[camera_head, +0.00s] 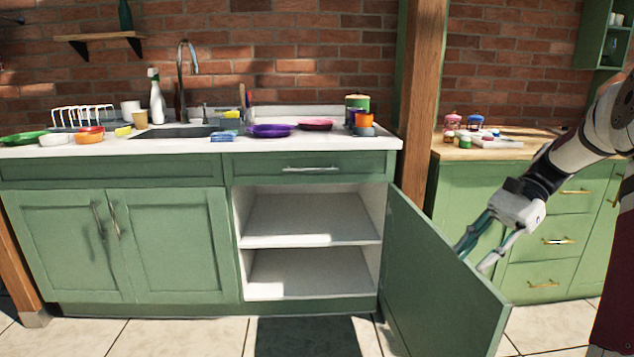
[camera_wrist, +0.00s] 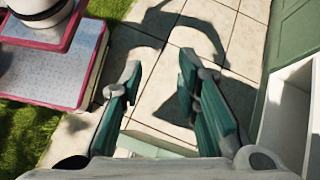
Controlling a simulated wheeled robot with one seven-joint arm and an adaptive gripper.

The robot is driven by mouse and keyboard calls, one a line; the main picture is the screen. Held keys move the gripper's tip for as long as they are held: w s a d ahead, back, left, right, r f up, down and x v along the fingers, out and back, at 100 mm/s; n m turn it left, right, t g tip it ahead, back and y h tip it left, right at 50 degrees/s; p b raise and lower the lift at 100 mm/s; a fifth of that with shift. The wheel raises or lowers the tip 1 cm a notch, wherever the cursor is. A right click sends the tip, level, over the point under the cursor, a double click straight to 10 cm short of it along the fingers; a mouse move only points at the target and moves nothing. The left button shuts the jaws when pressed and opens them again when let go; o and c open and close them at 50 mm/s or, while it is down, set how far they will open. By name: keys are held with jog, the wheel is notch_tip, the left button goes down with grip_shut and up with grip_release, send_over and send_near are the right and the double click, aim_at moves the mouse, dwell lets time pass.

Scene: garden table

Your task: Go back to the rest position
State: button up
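My gripper (camera_head: 478,245) is at the right in the head view, pointing down and left, close to the top edge of the open green cabinet door (camera_head: 440,285). I cannot tell whether it touches the door. In the wrist view my gripper (camera_wrist: 155,90) has its two fingers spread apart, with nothing between them but tiled floor and a pale edge below. My arm reaches in from the right edge of the head view.
The open cabinet (camera_head: 310,245) has two empty shelves. The white counter (camera_head: 300,145) holds a sink (camera_head: 180,131), a purple plate (camera_head: 270,130), bowls and bottles. A second green cabinet (camera_head: 545,225) stands right, behind my arm. Tiled floor (camera_head: 220,335) lies clear in front.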

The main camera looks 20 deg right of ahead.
jog(key=s+a+r+n+g+h, duration=0.1)
jog(key=s+a+r+n+h, duration=0.15)
jog(key=a, duration=0.35)
jog(key=s+a+r+n+h, duration=0.1)
jog(key=s+a+r+n, duration=0.15)
jog(key=a, duration=0.35)
jog(key=s+a+r+n+g+h, duration=0.1)
jog(key=s+a+n+h, duration=0.1)
jog(key=s+a, duration=0.35)
jog(key=s+a+f+n+t+h, duration=0.1)
jog(key=s+a+f+n+h, duration=0.2)
jog(key=s, duration=0.4)
jog(key=s+a+f+n+t+h, duration=0.1)
jog(key=s+a+f+n+t, duration=0.15)
jog(key=s+a+n, duration=0.4)
notch_tip(320, 180, up, 32)
jog(key=s+d+t+p, duration=0.1)
jog(key=d+t+p, duration=0.2)
jog(key=p, duration=2.7)
jog(key=shift+r+m, duration=0.15)
jog(key=shift+m, duration=0.3)
